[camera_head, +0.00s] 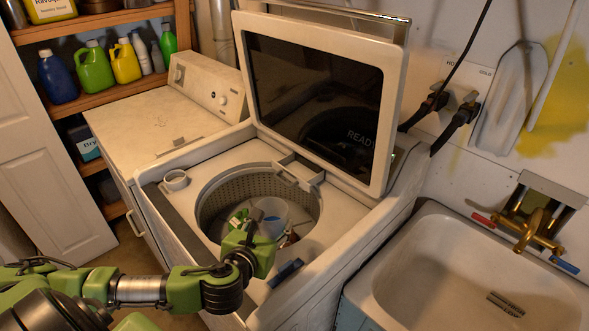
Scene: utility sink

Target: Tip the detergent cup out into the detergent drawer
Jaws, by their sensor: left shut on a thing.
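My left gripper (262,222) reaches over the open drum of the washer and is shut on the detergent cup (272,208). The cup is pale, with blue inside it, and looks about upright above the drum opening. Its lower part is hidden by my gripper. A rectangular recess (302,167) in the washer top, behind the drum, looks like the detergent drawer; its inside is hard to make out. The cup is in front of this recess and apart from it. My right gripper is not in view.
The washer's raised lid (395,85) stands behind the drum (210,200). A small white round cup or ring (175,180) sits on the washer's left top. A blue object (285,273) lies at the front rim. A sink (400,265) is right; shelves with bottles (95,68) are left.

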